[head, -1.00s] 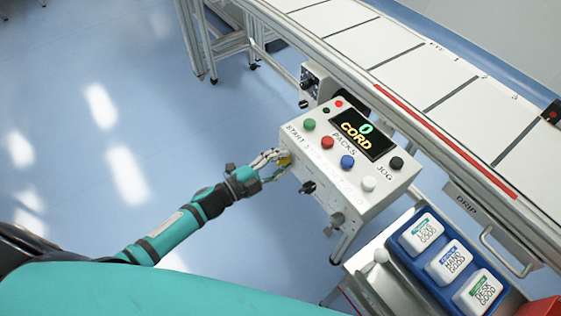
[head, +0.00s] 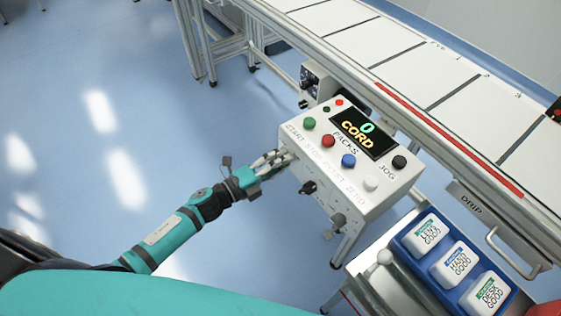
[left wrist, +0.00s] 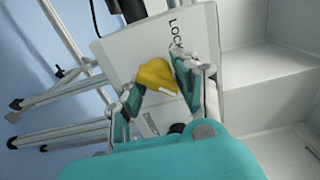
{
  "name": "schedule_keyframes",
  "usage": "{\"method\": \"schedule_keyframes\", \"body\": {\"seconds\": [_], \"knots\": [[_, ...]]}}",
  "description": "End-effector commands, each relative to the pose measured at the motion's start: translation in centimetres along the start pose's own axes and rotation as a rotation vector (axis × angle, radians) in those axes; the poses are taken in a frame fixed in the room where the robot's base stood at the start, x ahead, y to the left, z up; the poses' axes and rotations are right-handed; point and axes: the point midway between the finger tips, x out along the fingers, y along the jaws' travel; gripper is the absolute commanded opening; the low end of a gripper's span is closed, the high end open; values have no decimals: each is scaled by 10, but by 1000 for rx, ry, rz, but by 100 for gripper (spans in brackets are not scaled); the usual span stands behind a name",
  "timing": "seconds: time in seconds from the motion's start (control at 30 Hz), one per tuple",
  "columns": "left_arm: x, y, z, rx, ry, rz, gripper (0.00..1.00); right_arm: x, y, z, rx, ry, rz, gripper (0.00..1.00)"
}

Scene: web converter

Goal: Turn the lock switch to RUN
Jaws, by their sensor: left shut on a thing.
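The white control box (head: 375,205) stands beside the conveyor, with its display reading "0 CORD PACKS". My left gripper (head: 279,158) is at the box's left front face, below the green button. In the left wrist view, the yellow lock switch (left wrist: 155,75) sits on a white panel (left wrist: 140,45) next to the printed word "LOCK". My left gripper (left wrist: 160,85) is shut on the yellow switch, one finger on each side. The switch is hidden by the fingers in the head view. Its position marking cannot be read. My right gripper is not in view.
Green (head: 309,123), red (head: 328,141), blue (head: 348,161), white and black buttons line the box top. Black knobs (head: 307,187) stick out of its front. A blue tray (head: 407,248) of labelled packs stands lower right. The floor left of the box is clear.

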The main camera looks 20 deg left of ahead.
Motion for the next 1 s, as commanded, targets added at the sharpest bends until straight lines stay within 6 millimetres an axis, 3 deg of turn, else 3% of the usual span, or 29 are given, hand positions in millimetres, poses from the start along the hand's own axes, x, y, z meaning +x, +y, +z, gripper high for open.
{"method": "schedule_keyframes", "body": {"seconds": [0.33, 0.37, 0.5, 0.83, 1.0], "knots": [[-2, 7, -2, 4, 2, 14, 0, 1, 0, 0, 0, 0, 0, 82], [-2, 7, -2, 4, 2, 14, 32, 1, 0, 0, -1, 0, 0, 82], [-2, 6, -2, 3, 1, 12, 50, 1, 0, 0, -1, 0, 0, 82], [-4, 3, -1, 3, 1, 6, 51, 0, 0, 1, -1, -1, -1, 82], [-27, 4, -1, 3, 0, 9, 51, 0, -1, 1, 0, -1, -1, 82]]}}
